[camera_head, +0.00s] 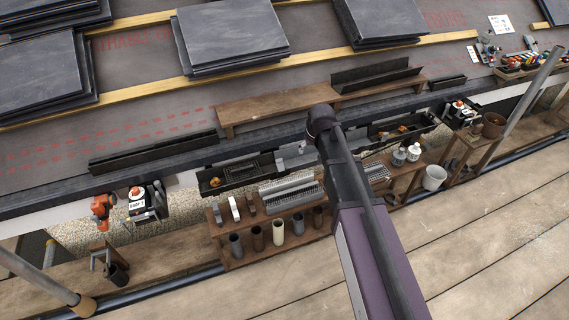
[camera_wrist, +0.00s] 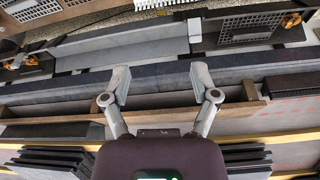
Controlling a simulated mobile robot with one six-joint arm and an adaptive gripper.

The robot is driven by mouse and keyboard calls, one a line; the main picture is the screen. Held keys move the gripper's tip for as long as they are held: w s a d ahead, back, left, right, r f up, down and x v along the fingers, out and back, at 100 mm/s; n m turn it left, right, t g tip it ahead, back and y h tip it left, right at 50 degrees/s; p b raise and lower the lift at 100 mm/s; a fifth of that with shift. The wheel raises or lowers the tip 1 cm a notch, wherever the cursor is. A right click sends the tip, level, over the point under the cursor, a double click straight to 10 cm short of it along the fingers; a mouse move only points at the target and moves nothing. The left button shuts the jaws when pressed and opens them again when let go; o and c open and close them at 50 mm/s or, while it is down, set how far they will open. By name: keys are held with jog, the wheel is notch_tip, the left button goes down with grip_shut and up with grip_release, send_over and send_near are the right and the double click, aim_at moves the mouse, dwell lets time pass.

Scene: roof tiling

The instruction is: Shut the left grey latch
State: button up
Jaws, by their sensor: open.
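My gripper (camera_wrist: 160,82) is open and empty in the wrist view, its two grey fingers spread wide above the dark roof edge and a long brown plank. In the head view my arm hides it. A small upright grey piece (camera_wrist: 194,28) stands at the end of a pale gutter length (camera_wrist: 125,45), beyond the fingers; it may be the left grey latch. A small grey piece also shows in the head view (camera_head: 280,164), beside a dark gutter tray. It is too small to tell whether it is open or shut. The fingers appear apart from it.
A dark gutter tray (camera_head: 245,173) with a grate lies left of my arm. A brown plank shelf (camera_head: 265,108) lies on the roof above the gutter. Stacked slates (camera_head: 232,33) lie higher up. A wooden rack (camera_head: 232,252) with tubes stands below. An orange tool (camera_head: 102,208) is at left.

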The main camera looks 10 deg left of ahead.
jog(key=n+b, duration=0.1)
jog(key=b, duration=0.2)
send_near(279, 160)
notch_tip(279, 160, up, 4)
jog(key=s+d, duration=0.2)
jog(key=d, duration=0.1)
jog(key=shift+a+n+t+y, duration=0.3)
jog(key=shift+a+t+y, duration=0.15)
jog(key=shift+a, duration=0.2)
jog(key=shift+f, duration=0.15)
jog(key=b+x, duration=1.3)
jog(key=shift+f, duration=0.3)
jog(key=shift+c, duration=0.2)
grip_shut()
